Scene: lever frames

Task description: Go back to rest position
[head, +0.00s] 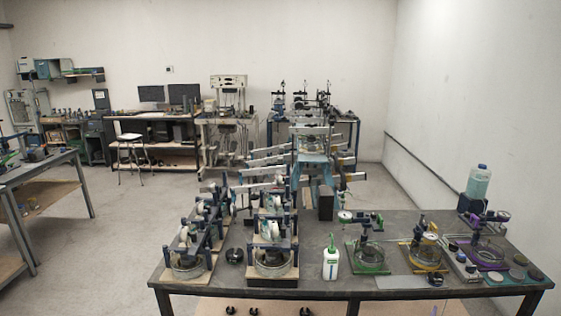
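My gripper is not in view in the head view, and no part of my arm can be made out. Lever frames stand on the dark table in front of me: one (272,230) is near the table's middle left, and another (190,240) is to its left. Each has a round metal cell at its base. Several long pale lever beams (265,171) reach out behind them.
The dark table (320,285) also bears a white bottle (331,263), green (368,258), yellow (425,256) and purple (486,248) framed devices, and a large bottle (478,183). Another table (45,165) stands at left. Floor (110,240) between them is clear.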

